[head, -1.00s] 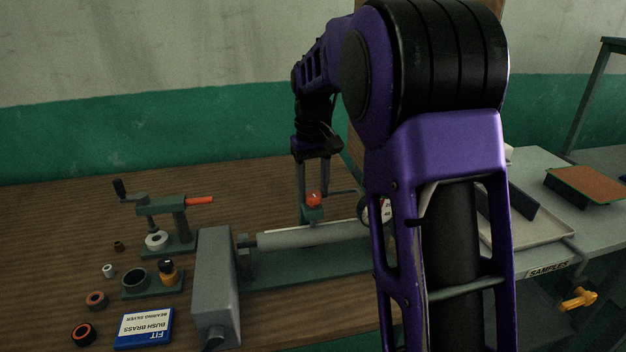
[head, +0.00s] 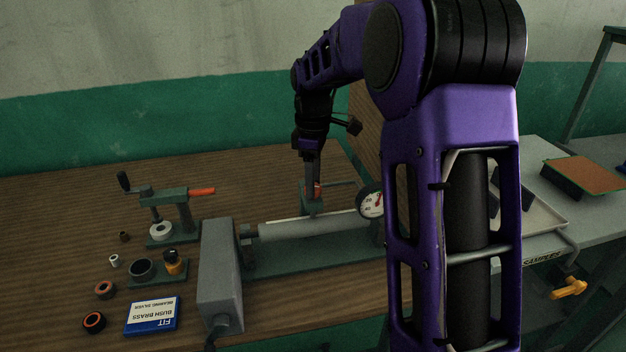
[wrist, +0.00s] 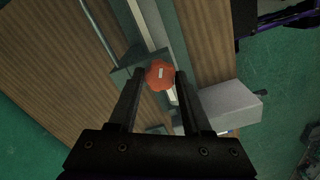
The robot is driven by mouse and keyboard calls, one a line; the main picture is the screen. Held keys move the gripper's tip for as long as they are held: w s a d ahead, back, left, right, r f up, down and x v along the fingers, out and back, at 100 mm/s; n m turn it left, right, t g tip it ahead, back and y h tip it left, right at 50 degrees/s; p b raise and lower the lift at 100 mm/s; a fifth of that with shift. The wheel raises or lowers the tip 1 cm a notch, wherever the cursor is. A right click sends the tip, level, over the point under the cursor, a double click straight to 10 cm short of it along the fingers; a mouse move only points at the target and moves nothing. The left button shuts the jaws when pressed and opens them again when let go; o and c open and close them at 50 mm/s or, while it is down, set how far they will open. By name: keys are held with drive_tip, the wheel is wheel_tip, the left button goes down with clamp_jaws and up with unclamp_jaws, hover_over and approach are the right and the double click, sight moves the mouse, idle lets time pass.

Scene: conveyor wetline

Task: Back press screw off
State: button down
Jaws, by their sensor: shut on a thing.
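A red lobed knob (wrist: 160,75) with a white mark on top sits on a green bracket over a long pale bar. My gripper (wrist: 159,88) is shut on this knob from above, with one finger on each side. In the head view the knob (head: 317,189) shows only partly behind the fingers of my gripper (head: 312,184). The bracket (head: 313,206) stands at the middle of the pale bar (head: 300,230). The screw's shaft under the knob is hidden.
A round dial gauge (head: 369,202) stands close to the right of the bracket. A grey block (head: 220,270) is at the bar's left end. A small green press (head: 180,212) with a red handle, several rings and a blue box (head: 152,316) lie to the left.

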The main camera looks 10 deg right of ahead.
drive_tip(key=n, duration=0.5)
drive_tip(key=shift+n, duration=0.3)
idle(0.4)
drive_tip(key=shift+c, duration=1.7)
unclamp_jaws()
wheel_tip(320, 180, up, 17)
drive_tip(key=shift+r, duration=0.2)
